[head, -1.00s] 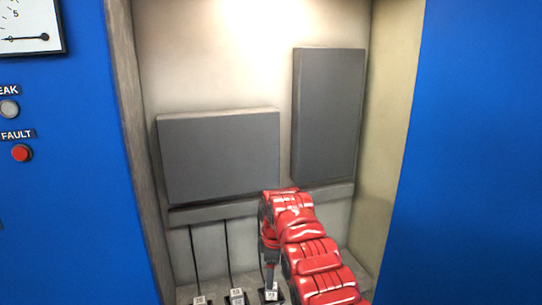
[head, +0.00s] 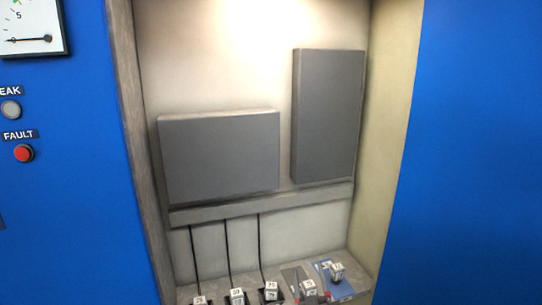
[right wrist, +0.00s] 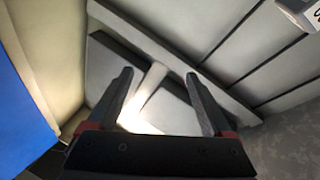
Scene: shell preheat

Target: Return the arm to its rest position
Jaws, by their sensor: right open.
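My right gripper (right wrist: 160,82) is open in the right wrist view, with two dark fingers spread apart and nothing between them. I cannot make out the right arm in the head view. The alcove's grey panels show beyond the fingers. In the head view, several small white labelled blocks stand along the alcove floor, including a left one (head: 200,300), a middle one (head: 237,295) and one on a dark base (head: 271,290). Part of one white block (right wrist: 303,12) shows at the top right of the wrist view. My left gripper is in neither view.
A wide grey panel (head: 220,155) and a tall grey panel (head: 328,115) are on the alcove's back wall. A ledge (head: 260,205) runs below, with thin black cables hanging down. Blue cabinet faces (head: 475,150) flank the alcove. A red button (head: 24,153) is at left.

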